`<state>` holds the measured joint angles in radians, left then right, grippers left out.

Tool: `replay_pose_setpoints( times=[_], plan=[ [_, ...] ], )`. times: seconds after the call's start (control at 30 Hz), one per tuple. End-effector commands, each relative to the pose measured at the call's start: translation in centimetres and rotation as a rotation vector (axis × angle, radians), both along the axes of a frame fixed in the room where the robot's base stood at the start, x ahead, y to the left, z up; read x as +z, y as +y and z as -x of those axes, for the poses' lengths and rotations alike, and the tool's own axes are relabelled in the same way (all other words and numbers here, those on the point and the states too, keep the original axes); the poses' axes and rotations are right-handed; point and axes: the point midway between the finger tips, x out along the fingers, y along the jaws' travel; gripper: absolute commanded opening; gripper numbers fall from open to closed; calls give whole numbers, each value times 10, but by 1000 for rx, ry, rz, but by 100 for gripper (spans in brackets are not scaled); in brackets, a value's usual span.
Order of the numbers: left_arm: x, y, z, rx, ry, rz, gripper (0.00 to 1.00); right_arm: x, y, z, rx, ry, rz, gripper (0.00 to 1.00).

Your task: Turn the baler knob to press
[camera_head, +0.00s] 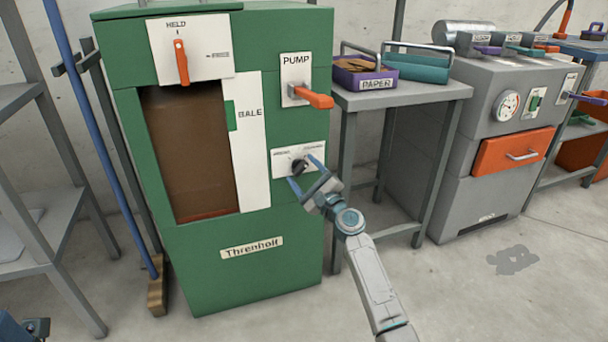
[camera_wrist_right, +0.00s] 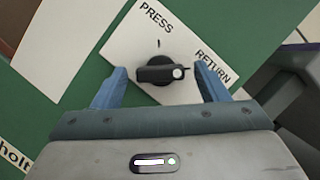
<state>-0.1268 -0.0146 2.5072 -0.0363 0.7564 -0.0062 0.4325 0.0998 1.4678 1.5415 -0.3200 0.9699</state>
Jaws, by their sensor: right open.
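The green baler (camera_head: 225,255) stands at the left of the head view. Its black knob (camera_head: 299,166) sits on a white plate (camera_head: 282,157) low on the right of its front. In the right wrist view the knob (camera_wrist_right: 156,73) lies between PRESS at the upper left and RETURN at the right. Its white dot is at the end towards RETURN. My right gripper (camera_head: 304,173) is at the plate, open, with one blue finger on each side of the knob. Gaps show between fingers and knob in the wrist view.
Above the knob is the orange PUMP lever (camera_head: 314,97). An orange handle (camera_head: 181,62) points down under HELD. A grey table (camera_head: 405,97) with a purple PAPER bin (camera_head: 366,76) stands just right of the baler. The floor in front is clear.

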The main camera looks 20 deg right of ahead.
Motion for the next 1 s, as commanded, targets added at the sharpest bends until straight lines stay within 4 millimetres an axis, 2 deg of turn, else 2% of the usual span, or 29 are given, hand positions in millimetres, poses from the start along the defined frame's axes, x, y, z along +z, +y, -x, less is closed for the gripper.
replay_pose_setpoints(
  times=[0.27, 0.5, 0.77, 1.0],
  plan=[
    [0, 0, 0, 1, 0, 1, 100, 1, 1, -2, 0, 0, 0, 67],
    [0, 0, 0, 0, -1, 1, 100, 1, 1, -2, 0, 0, 0, 22],
    [2, 0, 0, 0, -2, 1, 100, 1, 0, -2, 0, -1, 19, 23],
    [9, 0, 1, -3, -7, -2, 100, 3, 0, -2, 0, -4, 127, 23]
  ],
)
